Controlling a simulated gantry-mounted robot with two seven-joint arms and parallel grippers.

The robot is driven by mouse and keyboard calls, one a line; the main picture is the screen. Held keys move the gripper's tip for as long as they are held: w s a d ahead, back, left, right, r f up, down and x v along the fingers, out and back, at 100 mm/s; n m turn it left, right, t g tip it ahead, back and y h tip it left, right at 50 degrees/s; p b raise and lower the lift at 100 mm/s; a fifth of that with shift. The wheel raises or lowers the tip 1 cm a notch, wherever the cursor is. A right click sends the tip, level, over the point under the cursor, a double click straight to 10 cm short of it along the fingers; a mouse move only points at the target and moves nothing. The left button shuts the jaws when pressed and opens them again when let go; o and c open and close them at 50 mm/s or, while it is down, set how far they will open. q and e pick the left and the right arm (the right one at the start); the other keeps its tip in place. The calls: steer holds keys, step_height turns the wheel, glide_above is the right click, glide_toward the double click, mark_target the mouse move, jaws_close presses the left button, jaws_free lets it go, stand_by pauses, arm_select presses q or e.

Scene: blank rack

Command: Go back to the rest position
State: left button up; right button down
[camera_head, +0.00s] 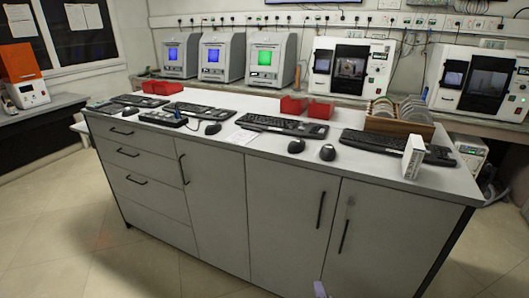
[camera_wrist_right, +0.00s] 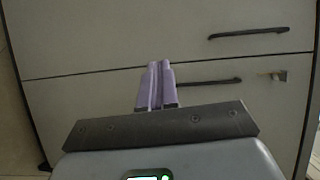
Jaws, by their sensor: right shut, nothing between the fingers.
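My right gripper (camera_head: 320,289) barely shows at the bottom edge of the head view, as a small purple fingertip in front of the cabinet doors. In the right wrist view its two purple fingers (camera_wrist_right: 157,85) are together with nothing between them. They point at the grey cabinet front (camera_wrist_right: 85,45), whose dark handles show beside and beyond them. My left gripper is not in view.
A grey island bench (camera_head: 225,155) holds several keyboards and mice, red trays (camera_head: 305,107), a wooden rack of discs (camera_head: 400,122) and a white upright box (camera_head: 413,157). Machines (camera_head: 350,68) line the back counter. The floor (camera_head: 60,220) at left is clear.

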steer(key=s+d+f+n+g+p, duration=0.2)
steer(key=s+d+p, duration=0.1)
steer(key=s, duration=0.7)
steer(key=s+d+f+n+g+p, duration=0.1)
steer(key=s+d+n+p, duration=0.15)
steer(key=s, duration=0.75)
steer(key=s+a+r+n+g+p, duration=0.1)
steer(key=s+a+r+n+g, duration=0.1)
steer(key=s+r+n+g, duration=0.55)
steer(key=s+a+r+n+g+p, duration=0.1)
steer(key=s+a+r+n+g, duration=0.2)
steer(key=s+r+n, duration=0.8)
step_height(320, 180, up, 40)
steer(key=s+m+p, duration=0.2)
steer(key=m+p, duration=0.1)
steer(key=p, duration=3.5)
steer(key=shift+s+f, duration=0.15)
steer(key=shift+s, duration=0.05)
